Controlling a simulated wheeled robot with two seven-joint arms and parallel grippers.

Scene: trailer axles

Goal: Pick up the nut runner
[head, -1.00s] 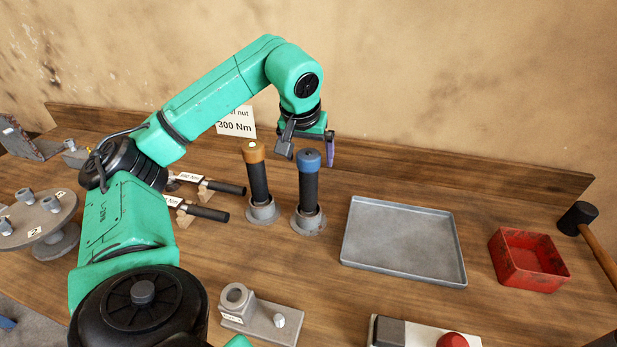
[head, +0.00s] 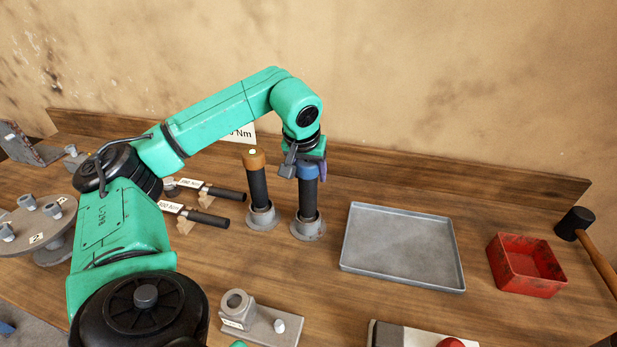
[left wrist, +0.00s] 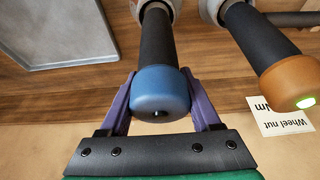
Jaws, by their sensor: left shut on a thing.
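Two black-handled nut runners stand upright in grey round holders on the bench. One has a blue cap (head: 308,172); the other, to its left, has an orange cap (head: 254,158). My left gripper (head: 306,168) has come down from above and is shut on the blue-capped nut runner, which stands in its holder (head: 308,229). In the left wrist view the purple fingers (left wrist: 162,90) lie on both sides of the blue cap (left wrist: 160,92). The orange cap (left wrist: 290,82) there shows a green light and is clear of the fingers. My right gripper is not in view.
A grey tray (head: 347,259) is empty right of the holders, with a red bin (head: 526,279) and a mallet (head: 575,222) beyond. Two torque wrenches (head: 207,219) lie on rests at the left. A sign (head: 245,132) stands behind. A grey fixture (head: 262,325) is in front.

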